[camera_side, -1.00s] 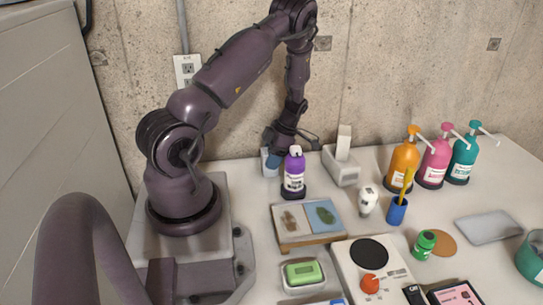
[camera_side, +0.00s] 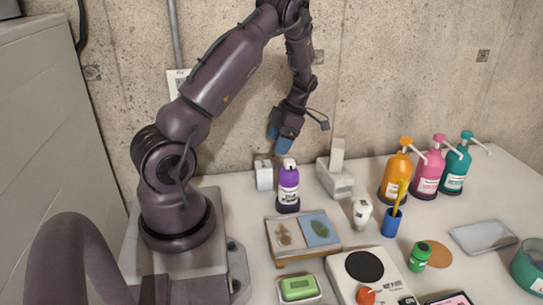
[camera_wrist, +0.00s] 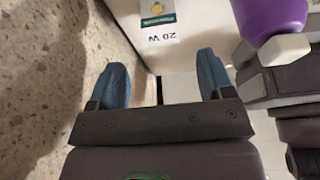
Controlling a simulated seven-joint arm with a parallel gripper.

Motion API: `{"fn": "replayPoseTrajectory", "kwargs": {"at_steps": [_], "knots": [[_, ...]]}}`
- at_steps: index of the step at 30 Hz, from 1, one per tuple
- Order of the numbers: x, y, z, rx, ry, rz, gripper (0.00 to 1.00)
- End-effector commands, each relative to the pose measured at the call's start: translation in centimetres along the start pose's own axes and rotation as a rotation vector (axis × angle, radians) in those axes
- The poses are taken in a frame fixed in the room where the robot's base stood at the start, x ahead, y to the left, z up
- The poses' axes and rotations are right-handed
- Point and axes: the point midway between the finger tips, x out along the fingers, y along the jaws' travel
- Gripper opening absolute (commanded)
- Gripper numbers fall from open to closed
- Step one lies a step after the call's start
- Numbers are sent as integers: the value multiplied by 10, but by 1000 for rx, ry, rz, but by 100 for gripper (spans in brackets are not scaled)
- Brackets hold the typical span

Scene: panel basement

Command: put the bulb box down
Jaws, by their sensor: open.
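The bulb box (camera_side: 264,176) is a small white box standing upright on the table near the back wall, left of the purple bottle. In the wrist view the bulb box (camera_wrist: 190,38) shows a "20 W" label and a green-and-yellow mark. My gripper (camera_side: 281,143) is above and slightly right of the box, clear of it, with blue fingertips pointing down. In the wrist view my gripper (camera_wrist: 163,82) has its two fingers wide apart with nothing between them.
A purple bottle (camera_side: 288,190) stands close to the right of the box. A white dispenser-like block (camera_side: 337,177) is further right. A wooden tray with two panels (camera_side: 272,255) lies in front. The concrete wall (camera_side: 225,120) is close behind.

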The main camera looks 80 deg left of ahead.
Motion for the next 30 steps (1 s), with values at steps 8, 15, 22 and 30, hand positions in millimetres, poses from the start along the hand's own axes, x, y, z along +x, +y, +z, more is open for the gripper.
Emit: {"fn": "replayPoseTrajectory", "kwargs": {"at_steps": [8,15,22,30], "knots": [[-33,-10,2,84,-35,5,74],[-113,-87,2,742,-242,112,74],[-175,-182,-31,1561,-375,409,74],[-198,-271,-94,2420,-271,950,74]]}}
